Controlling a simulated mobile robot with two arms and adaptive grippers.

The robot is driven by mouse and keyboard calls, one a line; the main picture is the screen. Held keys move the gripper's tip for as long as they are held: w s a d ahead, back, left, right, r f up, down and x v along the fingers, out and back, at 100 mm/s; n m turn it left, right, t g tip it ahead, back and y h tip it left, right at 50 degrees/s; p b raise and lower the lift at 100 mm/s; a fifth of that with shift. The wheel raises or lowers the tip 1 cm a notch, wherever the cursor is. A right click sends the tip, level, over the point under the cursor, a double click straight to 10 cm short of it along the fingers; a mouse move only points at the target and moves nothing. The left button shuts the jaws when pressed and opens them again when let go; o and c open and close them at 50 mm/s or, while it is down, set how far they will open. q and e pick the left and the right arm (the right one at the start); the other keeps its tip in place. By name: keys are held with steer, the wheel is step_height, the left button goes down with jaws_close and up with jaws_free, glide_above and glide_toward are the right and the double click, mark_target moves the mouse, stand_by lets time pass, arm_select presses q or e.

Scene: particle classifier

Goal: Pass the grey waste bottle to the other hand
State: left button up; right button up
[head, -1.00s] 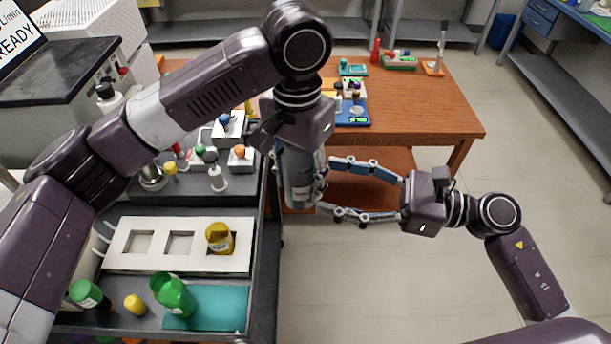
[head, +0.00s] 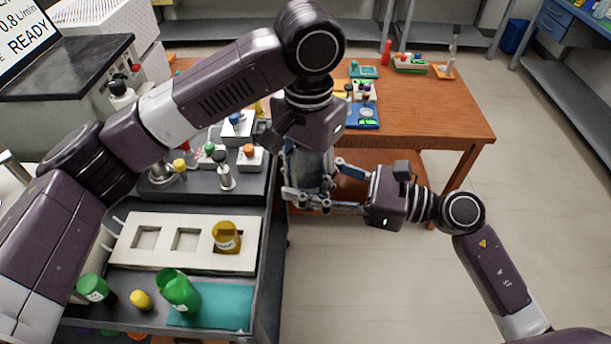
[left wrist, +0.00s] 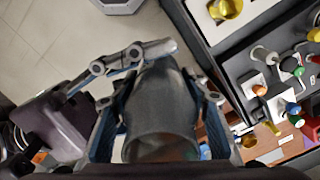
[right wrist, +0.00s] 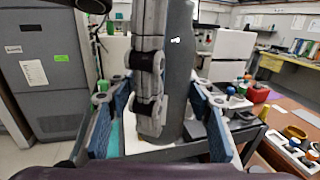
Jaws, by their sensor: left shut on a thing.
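The grey waste bottle (head: 308,168) hangs below my left gripper (head: 306,158), which is shut on it, in the gap between the dark trolley and the wooden table. In the left wrist view the bottle (left wrist: 165,100) lies between the left fingers. My right gripper (head: 318,183) has come in from the right, with its fingers on either side of the bottle's lower part. In the right wrist view its fingers (right wrist: 158,118) are spread wide, with the bottle (right wrist: 179,65) and a left finger between them. A gap shows there on the left side.
The wooden table (head: 430,115) stands behind with coloured trays. The floor at right is clear.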

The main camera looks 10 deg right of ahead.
steer(key=c, duration=0.7)
arm_select(q)
steer(key=o, duration=1.4)
steer(key=shift+c, duration=0.2)
arm_select(e)
steer(key=shift+c, duration=0.5)
